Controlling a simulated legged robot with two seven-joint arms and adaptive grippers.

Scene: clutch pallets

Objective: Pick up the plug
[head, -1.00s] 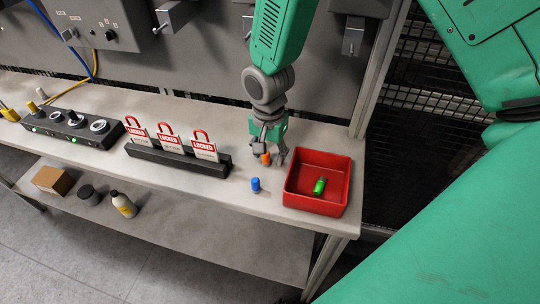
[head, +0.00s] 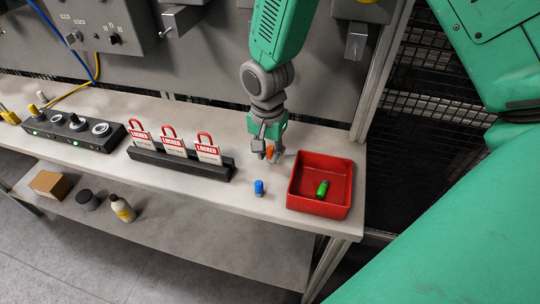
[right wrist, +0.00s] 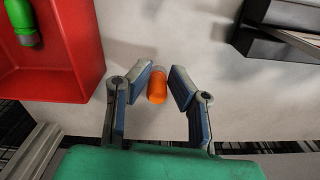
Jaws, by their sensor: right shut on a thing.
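My right gripper (head: 268,155) is over the bench, left of the red bin (head: 348,185), shut on an orange plug (head: 270,152). In the right wrist view, the orange plug (right wrist: 157,88) sits between the two blue-padded fingers (right wrist: 160,90). A blue plug (head: 259,188) stands on the bench, apart from the gripper and nearer the front edge. A green plug (head: 322,189) lies in the red bin; it also shows in the right wrist view (right wrist: 22,22). My left gripper is out of view.
A black rack (head: 180,163) with several red-and-white LOCKED tags stands left of the gripper. A control box (head: 75,128) with knobs is farther left. A grey panel rises behind the bench (head: 235,125). The lower shelf holds a box (head: 50,185) and a bottle (head: 122,208).

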